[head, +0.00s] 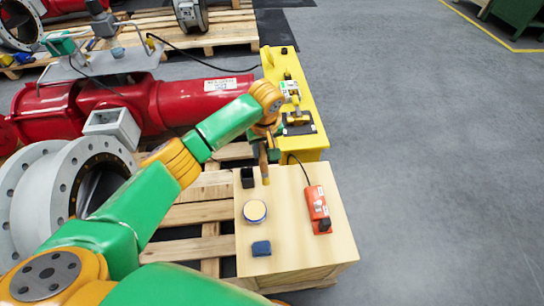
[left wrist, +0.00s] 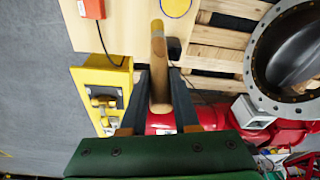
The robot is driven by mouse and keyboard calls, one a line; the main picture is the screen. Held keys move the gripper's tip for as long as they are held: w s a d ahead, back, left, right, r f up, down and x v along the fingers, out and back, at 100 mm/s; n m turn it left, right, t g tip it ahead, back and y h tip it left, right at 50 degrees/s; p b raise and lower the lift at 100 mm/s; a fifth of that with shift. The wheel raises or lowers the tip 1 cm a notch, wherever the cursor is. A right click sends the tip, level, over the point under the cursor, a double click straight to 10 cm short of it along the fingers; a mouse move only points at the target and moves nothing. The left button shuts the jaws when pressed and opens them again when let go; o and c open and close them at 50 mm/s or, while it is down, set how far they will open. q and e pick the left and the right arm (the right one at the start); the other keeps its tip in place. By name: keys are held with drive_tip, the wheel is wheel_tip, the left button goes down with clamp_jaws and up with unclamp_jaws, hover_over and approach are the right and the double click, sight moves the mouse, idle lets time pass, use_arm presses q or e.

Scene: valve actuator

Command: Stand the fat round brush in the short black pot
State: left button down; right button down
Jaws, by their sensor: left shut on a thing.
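My left gripper (head: 268,145) is shut on a tan, stick-like round brush (head: 264,168), which hangs nearly upright above the back of the wooden crate top. In the left wrist view, the brush (left wrist: 158,60) sits between the two dark fingers (left wrist: 160,95) and points away from the palm. The short black pot (head: 247,178) stands at the back left of the crate top, just left of the brush's lower end. The brush appears apart from the pot and not inside it. Bristles cannot be made out. My right gripper is not in view.
On the crate top (head: 285,245) are a round tin with a pale yellow top (head: 255,211), a blue block (head: 261,248) and an orange-red box (head: 318,209) with a cable. A yellow stand (head: 310,144) adjoins behind. A red valve actuator (head: 160,105) lies on pallets left.

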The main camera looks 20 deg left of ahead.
use_arm(q)
drive_tip(key=w+a+f+m+t+h, duration=0.2)
drive_tip(key=w+a+m+t, duration=0.15)
drive_tip(key=a+m, duration=0.45)
wheel_tip(320, 180, down, 12)
drive_tip(key=b, duration=1)
drive_tip(key=shift+w+a+m+g+b, duration=0.3)
drive_tip(key=shift+w+a+g+b, duration=0.05)
drive_tip(key=shift+a+g, duration=0.1)
drive_tip(key=c, duration=0.6)
unclamp_jaws()
drive_tip(key=shift+r, duration=0.15)
drive_tip(key=p+v, duration=0.2)
drive_tip(key=v, duration=0.5)
drive_tip(key=shift+s, duration=0.1)
